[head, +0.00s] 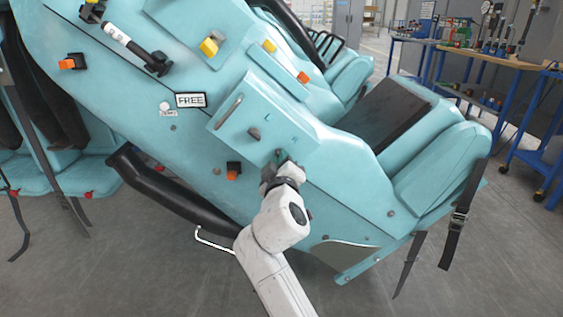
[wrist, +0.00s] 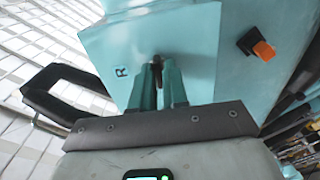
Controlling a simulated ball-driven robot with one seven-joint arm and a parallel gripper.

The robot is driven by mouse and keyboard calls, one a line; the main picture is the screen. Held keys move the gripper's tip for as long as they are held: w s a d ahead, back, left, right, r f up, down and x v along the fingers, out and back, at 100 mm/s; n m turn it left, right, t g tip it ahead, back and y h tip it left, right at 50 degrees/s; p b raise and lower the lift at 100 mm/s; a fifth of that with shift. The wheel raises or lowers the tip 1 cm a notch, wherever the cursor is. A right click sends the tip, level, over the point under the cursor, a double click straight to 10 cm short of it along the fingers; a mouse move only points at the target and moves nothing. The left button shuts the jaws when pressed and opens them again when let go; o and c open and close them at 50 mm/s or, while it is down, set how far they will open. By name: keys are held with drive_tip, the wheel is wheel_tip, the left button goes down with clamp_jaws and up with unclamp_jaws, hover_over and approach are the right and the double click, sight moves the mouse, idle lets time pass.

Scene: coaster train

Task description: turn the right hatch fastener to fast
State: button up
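The hatch (head: 243,118) is a raised teal panel on the side of the tilted coaster car. Its left fastener (head: 254,133) is a small dark knob. The right fastener is mostly hidden by my gripper (head: 276,160) in the head view. In the wrist view the dark right fastener (wrist: 157,63) shows between the teal fingertips of my gripper (wrist: 158,75), beside a letter R. The fingers are close together, one on each side of it, and look shut on it. I cannot read its turn setting.
A FREE sign (head: 191,100) is on the car body left of the hatch. An orange and black knob (head: 233,170) is below it; several similar ones are around. A black padded bar (head: 165,190) runs below. Seats (head: 435,170) and a workbench (head: 480,55) are at the right.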

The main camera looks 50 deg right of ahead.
drive_tip(key=o, duration=0.4)
drive_tip(key=shift+c, duration=0.2)
drive_tip(key=p+v, duration=0.1)
drive_tip(key=v, duration=0.9)
drive_tip(key=shift+s+a, duration=0.2)
drive_tip(key=shift+a, duration=0.15)
drive_tip(key=s+a+f+g+y, duration=0.1)
drive_tip(key=s+f+g+y, duration=0.25)
drive_tip(key=f, duration=0.65)
drive_tip(key=s+a+f+g+y, duration=0.1)
drive_tip(key=s+f+g+y, duration=0.3)
drive_tip(key=f, duration=0.6)
drive_tip(key=s+a+f+g+y, duration=0.1)
drive_tip(key=s+a+f+y, duration=0.2)
drive_tip(key=s+a+f, duration=0.3)
drive_tip(key=s+a+f+g+y, duration=0.25)
drive_tip(key=s+a+f, duration=0.2)
drive_tip(key=s, duration=0.35)
wheel_tip(320, 180, up, 23)
drive_tip(key=s+p, duration=0.1)
drive_tip(key=p, duration=2.2)
drive_tip(key=shift+a+t+y+p, duration=0.15)
drive_tip(key=shift+t+y+p, duration=0.15)
drive_tip(key=shift+y+p, duration=0.1)
